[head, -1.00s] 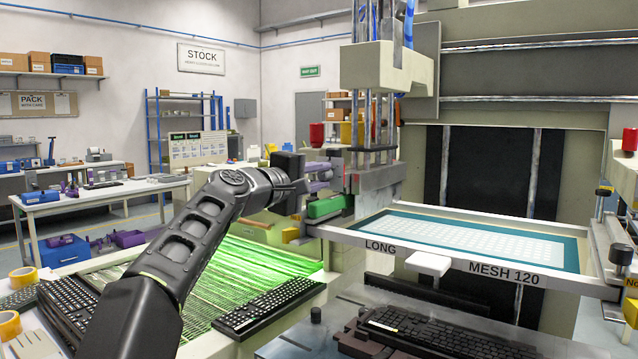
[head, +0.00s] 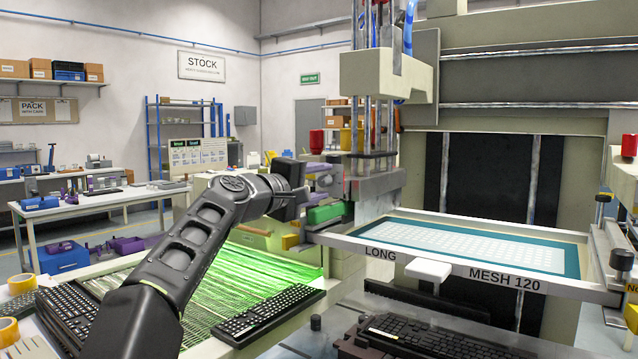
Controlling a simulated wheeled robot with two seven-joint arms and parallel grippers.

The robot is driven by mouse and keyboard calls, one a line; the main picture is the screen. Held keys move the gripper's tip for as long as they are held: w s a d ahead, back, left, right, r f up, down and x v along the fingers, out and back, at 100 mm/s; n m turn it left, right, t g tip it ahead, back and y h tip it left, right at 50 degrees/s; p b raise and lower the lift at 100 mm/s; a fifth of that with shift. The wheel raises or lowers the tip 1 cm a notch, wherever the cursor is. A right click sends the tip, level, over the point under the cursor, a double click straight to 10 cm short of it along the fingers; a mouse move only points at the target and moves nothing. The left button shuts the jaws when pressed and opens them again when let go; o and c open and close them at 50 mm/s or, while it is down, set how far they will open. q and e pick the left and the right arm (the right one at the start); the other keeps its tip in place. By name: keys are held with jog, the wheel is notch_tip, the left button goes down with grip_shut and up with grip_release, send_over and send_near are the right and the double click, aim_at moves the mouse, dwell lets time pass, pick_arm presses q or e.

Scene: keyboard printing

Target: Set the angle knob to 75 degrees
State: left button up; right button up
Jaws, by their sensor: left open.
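My left arm reaches in from the lower left. Its gripper (head: 312,198) is at the left side of the printing press head, close to the metal squeegee block (head: 376,186). The gripper is open; its fingertips are small and partly hidden by its wrist. A red mark shows on the block's left end, right beside the gripper. I cannot make out an angle knob or its scale clearly; that spot is partly covered. A red knob (head: 317,141) stands above and left of the block. My right gripper is out of view.
The screen frame (head: 437,268) marked LONG and MESH 120 lies right of the gripper. A green block (head: 325,213) sits just below the gripper.

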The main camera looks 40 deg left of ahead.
pick_arm(q)
jog(key=shift+s, duration=0.3)
jog(key=s+b, duration=0.2)
jog(key=s, duration=0.5)
jog(key=shift+d+r, duration=0.1)
dwell(2.6)
